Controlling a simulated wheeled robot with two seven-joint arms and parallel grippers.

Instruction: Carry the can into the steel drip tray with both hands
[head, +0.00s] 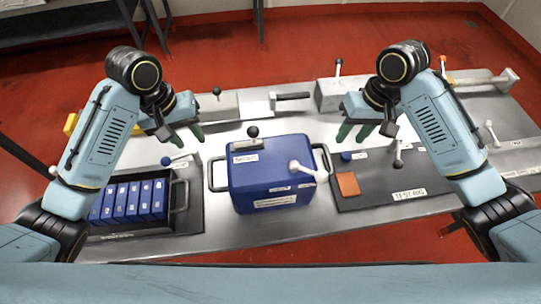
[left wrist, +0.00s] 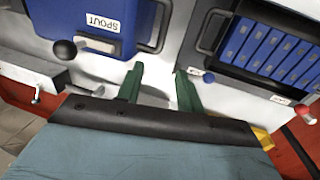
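The can (head: 262,180) is a blue box with a "SPOUT" label, a dark knob on top and a handle on each side. It stands upright on the bench in the middle of the head view. It also shows at the upper left of the left wrist view (left wrist: 70,20). My left gripper (head: 187,135) is open and empty, behind and left of the can's left handle (head: 216,174). My right gripper (head: 355,133) looks open and empty, behind and right of the right handle (head: 322,158). Neither touches the can. I cannot clearly make out the steel drip tray.
A black crate (head: 180,195) with several blue battery packs stands left of the can. A dark "TEST RIG" mat (head: 375,198) with an orange block (head: 348,184) lies to the right. Grey fixtures (head: 335,95) with levers line the back. A pale-knobbed lever (head: 296,166) shows at the can's front right.

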